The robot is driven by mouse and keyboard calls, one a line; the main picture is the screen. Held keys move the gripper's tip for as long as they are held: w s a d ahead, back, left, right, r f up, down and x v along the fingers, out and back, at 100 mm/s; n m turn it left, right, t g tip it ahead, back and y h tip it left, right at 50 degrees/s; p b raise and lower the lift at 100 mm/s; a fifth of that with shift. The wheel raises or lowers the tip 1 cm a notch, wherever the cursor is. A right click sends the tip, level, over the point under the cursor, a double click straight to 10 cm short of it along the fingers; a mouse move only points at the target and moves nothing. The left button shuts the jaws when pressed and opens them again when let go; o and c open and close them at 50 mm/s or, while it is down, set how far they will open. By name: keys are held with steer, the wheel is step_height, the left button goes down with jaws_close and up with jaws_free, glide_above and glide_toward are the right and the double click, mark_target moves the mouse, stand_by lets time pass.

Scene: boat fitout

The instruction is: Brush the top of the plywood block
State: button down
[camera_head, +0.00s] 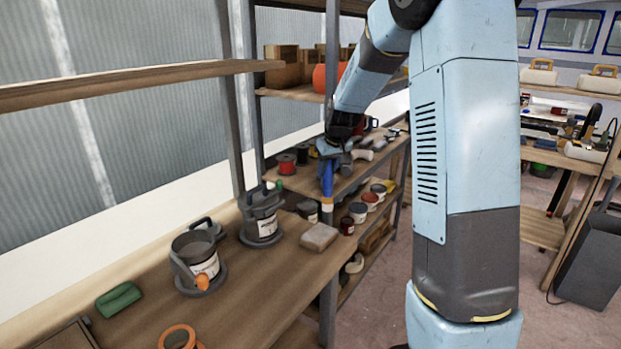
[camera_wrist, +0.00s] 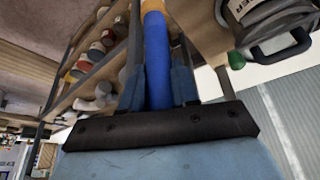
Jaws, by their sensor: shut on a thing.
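My gripper (camera_head: 328,158) is shut on the blue handle of a brush (camera_head: 327,180). The brush hangs head down, with a yellow-orange band near its lower end. In the wrist view, the blue handle (camera_wrist: 158,60) runs between the two fingers of my gripper (camera_wrist: 158,85), and the bristle end is out of frame. A flat, pale block (camera_head: 320,236), which looks like the plywood block, lies near the workbench's (camera_head: 255,305) right edge. The brush's lower end appears just above and behind the block in the head view, with a small gap; its exact depth is unclear.
A grey pot (camera_head: 262,215) and an open grey container (camera_head: 196,255) stand left of the block. A green object (camera_head: 118,299) and an orange ring (camera_head: 178,338) lie nearer. Shelves behind hold tins and spools. A metal post stands close behind the block.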

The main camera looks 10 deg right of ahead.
steer(key=shift+r, duration=0.75)
